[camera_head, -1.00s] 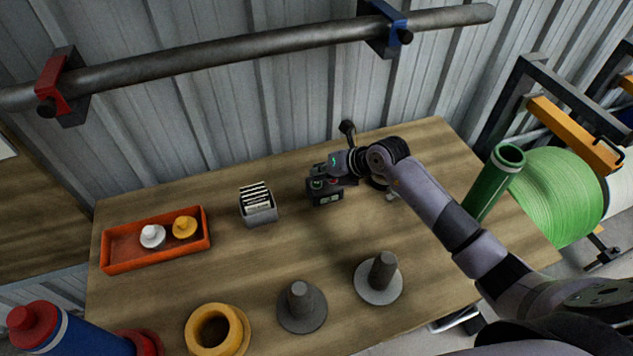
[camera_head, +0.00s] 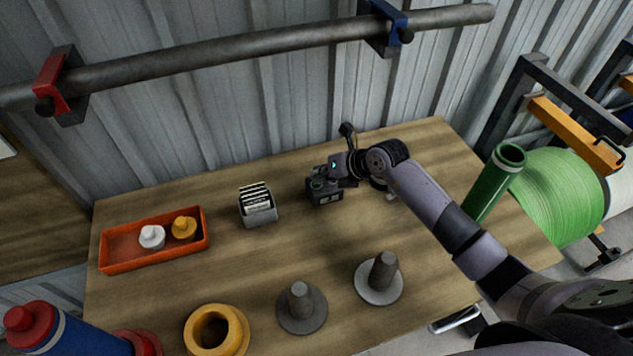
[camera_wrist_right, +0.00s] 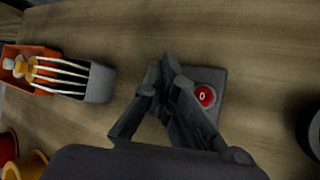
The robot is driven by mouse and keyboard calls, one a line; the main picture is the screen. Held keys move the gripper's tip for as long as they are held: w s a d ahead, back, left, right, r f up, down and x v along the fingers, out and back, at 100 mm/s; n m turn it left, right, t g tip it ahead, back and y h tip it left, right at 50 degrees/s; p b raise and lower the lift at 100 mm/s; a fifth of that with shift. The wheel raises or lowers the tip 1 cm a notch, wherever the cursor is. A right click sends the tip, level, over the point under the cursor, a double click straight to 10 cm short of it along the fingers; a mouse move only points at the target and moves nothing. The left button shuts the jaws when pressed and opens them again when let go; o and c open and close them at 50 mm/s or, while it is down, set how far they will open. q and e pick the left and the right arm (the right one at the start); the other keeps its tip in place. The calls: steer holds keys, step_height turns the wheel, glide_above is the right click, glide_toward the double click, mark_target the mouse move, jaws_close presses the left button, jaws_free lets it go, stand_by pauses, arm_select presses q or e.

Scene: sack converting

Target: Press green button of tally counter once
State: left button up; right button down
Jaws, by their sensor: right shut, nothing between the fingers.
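The tally counter (camera_head: 325,196) is a small dark box with a display on its front, standing toward the back of the wooden table. Its green button (camera_head: 318,184) shows as a small patch on the top left, beside my fingers. The red button (camera_wrist_right: 205,96), marked 0, shows in the right wrist view. My right gripper (camera_head: 324,176) is shut and empty, pointing down over the counter. In the right wrist view its fingertips (camera_wrist_right: 170,70) cover the counter's left part and hide the green button. I cannot tell whether they touch it. My left gripper is not in view.
A grey card holder (camera_head: 259,213) stands left of the counter. An orange tray (camera_head: 128,262) with white and yellow pieces lies further left. Grey spindles (camera_head: 383,272) and a yellow ring (camera_head: 217,330) stand in front. A green tube (camera_head: 494,183) is at the right.

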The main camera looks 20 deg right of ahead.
steer(key=shift+r, duration=0.1)
steer(key=shift+r+p, duration=0.7)
steer(key=shift+p, duration=0.05)
steer(key=shift+r, duration=0.1)
step_height(320, 180, up, 5)
steer(key=p, duration=0.4)
stand_by(0.6)
